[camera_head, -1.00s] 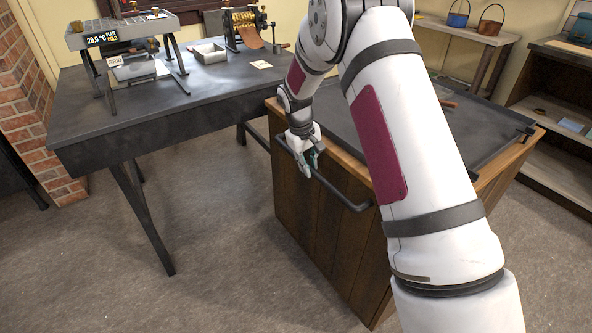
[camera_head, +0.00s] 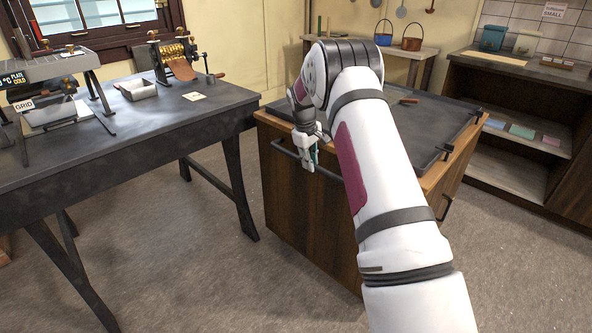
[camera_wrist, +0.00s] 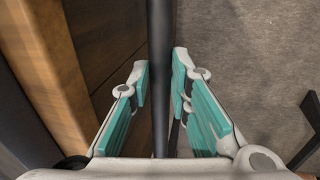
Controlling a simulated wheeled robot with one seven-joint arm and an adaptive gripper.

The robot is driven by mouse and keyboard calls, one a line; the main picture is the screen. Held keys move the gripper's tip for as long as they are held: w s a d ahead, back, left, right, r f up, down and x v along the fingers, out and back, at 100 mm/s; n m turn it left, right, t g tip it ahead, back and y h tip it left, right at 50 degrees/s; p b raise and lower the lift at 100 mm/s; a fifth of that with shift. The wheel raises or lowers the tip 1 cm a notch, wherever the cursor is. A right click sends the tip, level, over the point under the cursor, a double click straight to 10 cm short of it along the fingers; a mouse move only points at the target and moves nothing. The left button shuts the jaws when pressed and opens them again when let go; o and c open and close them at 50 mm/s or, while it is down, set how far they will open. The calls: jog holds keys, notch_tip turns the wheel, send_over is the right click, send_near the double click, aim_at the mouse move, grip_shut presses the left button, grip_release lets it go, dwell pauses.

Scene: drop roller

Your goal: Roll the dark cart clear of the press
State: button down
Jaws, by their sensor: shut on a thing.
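The dark cart (camera_head: 295,215) is a brown wooden box with a dark top, right of the grey table in the head view. A black bar handle (camera_head: 283,150) runs along its near face. My gripper (camera_head: 309,163) is at this handle, shut on it. In the wrist view, the teal-padded fingers of my gripper (camera_wrist: 162,75) lie on either side of the black handle (camera_wrist: 161,35), with the cart's wooden side to the left. A roller machine with brass rollers (camera_head: 176,54) stands on the table. My arm hides part of the cart's front and top.
The grey table (camera_head: 215,112) stands close to the cart's left; any gap is hard to judge. A plate device (camera_head: 50,66) and a small tray (camera_head: 138,89) are on it. Shelves (camera_head: 520,150) stand to the right and a bench (camera_head: 385,48) behind. Floor in front is clear.

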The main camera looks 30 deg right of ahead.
jog(key=shift+w+a+f, duration=0.1)
jog(key=shift+w, duration=0.1)
dwell(0.3)
jog(key=c, duration=1.5)
grip_release()
jog(key=v, duration=1.2)
